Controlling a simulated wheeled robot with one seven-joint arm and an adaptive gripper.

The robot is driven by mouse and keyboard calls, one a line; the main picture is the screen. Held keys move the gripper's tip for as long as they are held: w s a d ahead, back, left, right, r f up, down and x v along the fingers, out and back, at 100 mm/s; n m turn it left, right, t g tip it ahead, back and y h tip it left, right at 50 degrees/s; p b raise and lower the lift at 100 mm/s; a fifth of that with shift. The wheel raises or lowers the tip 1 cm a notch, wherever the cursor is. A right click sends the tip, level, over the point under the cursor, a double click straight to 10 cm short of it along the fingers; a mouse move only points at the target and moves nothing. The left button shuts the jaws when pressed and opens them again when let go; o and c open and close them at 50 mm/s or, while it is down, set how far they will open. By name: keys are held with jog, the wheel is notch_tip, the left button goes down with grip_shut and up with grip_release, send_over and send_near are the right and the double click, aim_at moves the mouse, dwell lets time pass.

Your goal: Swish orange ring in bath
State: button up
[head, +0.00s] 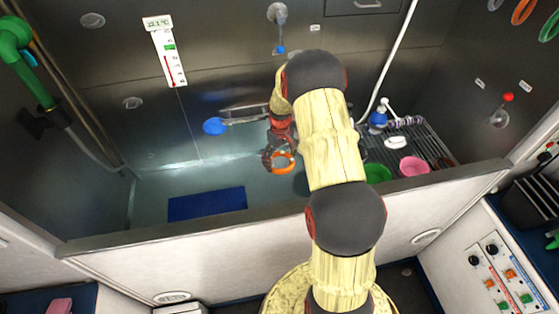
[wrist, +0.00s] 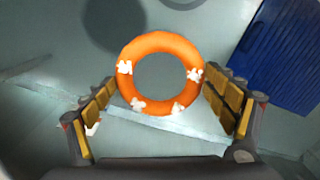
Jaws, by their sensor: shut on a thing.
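An orange ring (wrist: 160,45) with white marks is held between the two fingers of my gripper (wrist: 160,86), one finger against each side. In the head view the ring (head: 291,158) hangs at the end of my gripper (head: 281,150), inside the walls of the bath (head: 150,205). The bath has a pale blue-green bottom. I cannot tell whether the ring touches water. My arm hides part of the bath to the right of the ring.
A blue mat (head: 207,204) lies in the bath to the left of the ring. The front rim (head: 190,235) runs below my arm. A rack at right holds a pink bowl (head: 413,166), a green bowl (head: 377,173) and a blue bottle (head: 377,120). A faucet (head: 245,112) projects from the back wall.

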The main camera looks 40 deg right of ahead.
jog(key=b, duration=0.9)
send_near(288, 184)
jog(key=a+f, duration=0.1)
jog(key=f, duration=0.1)
jog(key=w+a+f, duration=0.1)
jog(key=f, duration=0.1)
jog(key=a+f, duration=0.1)
jog(key=f, duration=0.1)
jog(key=shift+w+a+f, duration=0.1)
jog(key=shift+w+f, duration=0.05)
jog(key=shift+w, duration=0.1)
dwell(0.8)
